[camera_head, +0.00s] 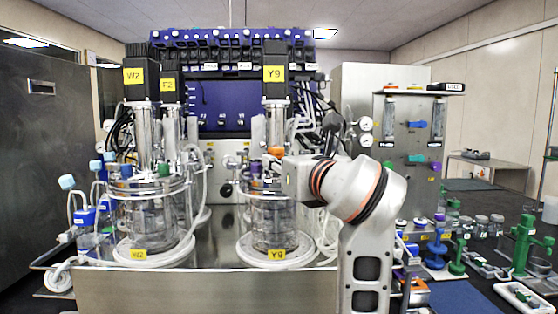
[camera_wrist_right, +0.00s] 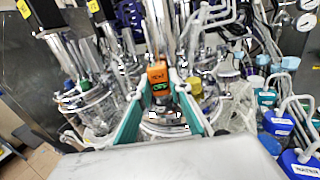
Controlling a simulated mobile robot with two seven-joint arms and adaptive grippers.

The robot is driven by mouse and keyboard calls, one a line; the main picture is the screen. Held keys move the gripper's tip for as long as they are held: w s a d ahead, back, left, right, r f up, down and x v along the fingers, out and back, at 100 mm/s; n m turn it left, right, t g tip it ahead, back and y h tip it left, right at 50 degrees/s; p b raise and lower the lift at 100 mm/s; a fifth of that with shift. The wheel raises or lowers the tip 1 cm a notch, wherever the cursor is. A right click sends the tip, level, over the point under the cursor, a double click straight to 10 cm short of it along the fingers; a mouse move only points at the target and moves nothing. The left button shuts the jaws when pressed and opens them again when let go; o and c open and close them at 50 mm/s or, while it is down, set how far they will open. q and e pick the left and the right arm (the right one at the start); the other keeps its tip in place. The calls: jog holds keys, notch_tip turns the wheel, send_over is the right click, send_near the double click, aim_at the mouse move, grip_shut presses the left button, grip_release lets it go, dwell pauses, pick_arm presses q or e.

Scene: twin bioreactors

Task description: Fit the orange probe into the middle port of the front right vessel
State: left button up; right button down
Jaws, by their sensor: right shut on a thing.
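The front right vessel (camera_head: 270,222) is a clear glass cylinder with a metal lid and a yellow Y9 tag, standing on a white round base. My right gripper (camera_head: 277,162) reaches over its lid from the right. In the right wrist view the teal fingers of my right gripper (camera_wrist_right: 164,84) are closed around the orange probe (camera_wrist_right: 157,74), which appears roughly upright. The orange probe also shows in the head view (camera_head: 276,151), just above the lid. The middle port and the probe's lower end are hidden, so I cannot tell whether they meet. My left gripper is out of view.
A tall motor with a Y9 label (camera_head: 274,75) rises above the vessel, close to my gripper. The W2 vessel (camera_head: 148,215) stands to the left. Tubes and cables hang around both. A purple cap (camera_head: 256,168) sits on the lid left of my gripper.

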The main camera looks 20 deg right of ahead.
jog(key=shift+f, duration=0.4)
dwell(0.5)
jog(key=c, duration=1.8)
grip_release()
jog(key=shift+s, duration=0.1)
jog(key=s, duration=0.5)
jog(key=s+d, duration=0.1)
jog(key=s, duration=0.1)
jog(key=shift+s, duration=0.15)
